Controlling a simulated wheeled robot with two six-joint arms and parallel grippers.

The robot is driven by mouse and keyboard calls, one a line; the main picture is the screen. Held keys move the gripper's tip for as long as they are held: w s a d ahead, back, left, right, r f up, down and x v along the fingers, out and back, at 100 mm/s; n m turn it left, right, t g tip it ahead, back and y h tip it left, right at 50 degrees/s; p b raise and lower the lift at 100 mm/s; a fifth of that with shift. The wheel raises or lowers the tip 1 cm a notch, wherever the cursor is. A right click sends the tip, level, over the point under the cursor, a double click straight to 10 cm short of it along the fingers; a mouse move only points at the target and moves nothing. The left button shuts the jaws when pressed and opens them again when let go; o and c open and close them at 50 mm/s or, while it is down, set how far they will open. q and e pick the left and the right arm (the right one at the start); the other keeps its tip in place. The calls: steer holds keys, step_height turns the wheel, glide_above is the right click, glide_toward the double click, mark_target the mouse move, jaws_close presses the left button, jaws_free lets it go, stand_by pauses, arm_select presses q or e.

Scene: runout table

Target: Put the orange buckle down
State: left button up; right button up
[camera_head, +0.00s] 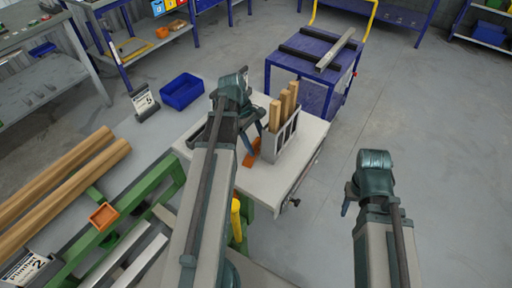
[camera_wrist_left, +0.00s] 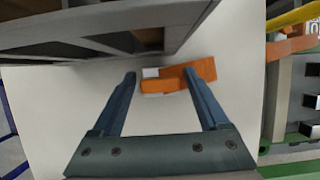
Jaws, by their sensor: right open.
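The orange buckle (camera_wrist_left: 178,79) lies on the white table top, beside the grey rack. It also shows in the head view (camera_head: 252,153), partly hidden by my left gripper. My left gripper (camera_wrist_left: 160,78) is open, its two blue fingers wide apart over the table. The right-hand finger in the wrist view overlaps the buckle, while the left-hand finger is clear of its left end. Whether a finger touches the buckle cannot be told. My right gripper (camera_head: 347,198) hangs over the floor to the right, away from the table, and is open and empty.
The grey rack (camera_head: 275,148) with upright wooden pieces (camera_head: 285,102) stands close to my left gripper. The white table (camera_head: 305,140) has bare room right of it. A green frame (camera_head: 125,240) with an orange tray (camera_head: 103,217) is at left. A blue bin (camera_head: 182,91) sits behind.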

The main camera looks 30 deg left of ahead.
mark_target(256, 141)
arm_select(q)
jaws_close()
steer(key=shift+r, duration=0.2)
stand_by(0.3)
step_height(256, 141, up, 18)
steer(key=p, duration=1.8)
steer(key=shift+f, duration=0.2)
